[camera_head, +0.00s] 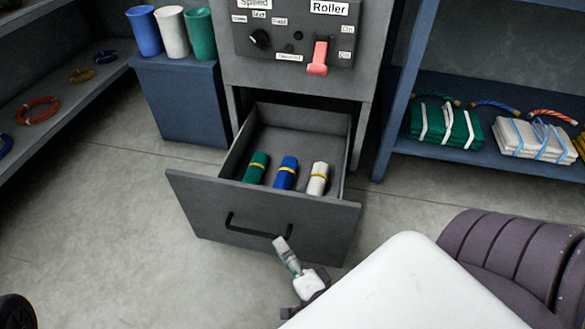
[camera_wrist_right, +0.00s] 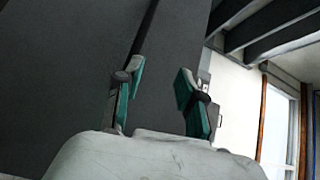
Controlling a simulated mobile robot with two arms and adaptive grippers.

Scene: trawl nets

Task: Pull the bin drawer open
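The grey bin drawer (camera_head: 205,205) stands well out from its cabinet in the head view, its inside showing. Three rolls lie in it: green (camera_head: 256,168), blue (camera_head: 286,172) and white (camera_head: 318,178), each with a yellow band. The dark bar handle (camera_head: 252,231) is on its front. My right gripper (camera_head: 282,243) has its fingertips at the handle's right end; I cannot tell whether they touch it. In the right wrist view its two teal-padded fingers (camera_wrist_right: 160,90) are spread apart, with a grey surface beyond. My left gripper is not in view.
Above the drawer is a control panel (camera_head: 275,52) with a red lever (camera_head: 318,58). A blue cabinet (camera_head: 185,105) with cups stands left. A blue shelf (camera_head: 480,155) with folded nets stands right, a shelf with rings (camera_head: 60,90) far left. Floor (camera_head: 110,225) left of the drawer is clear.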

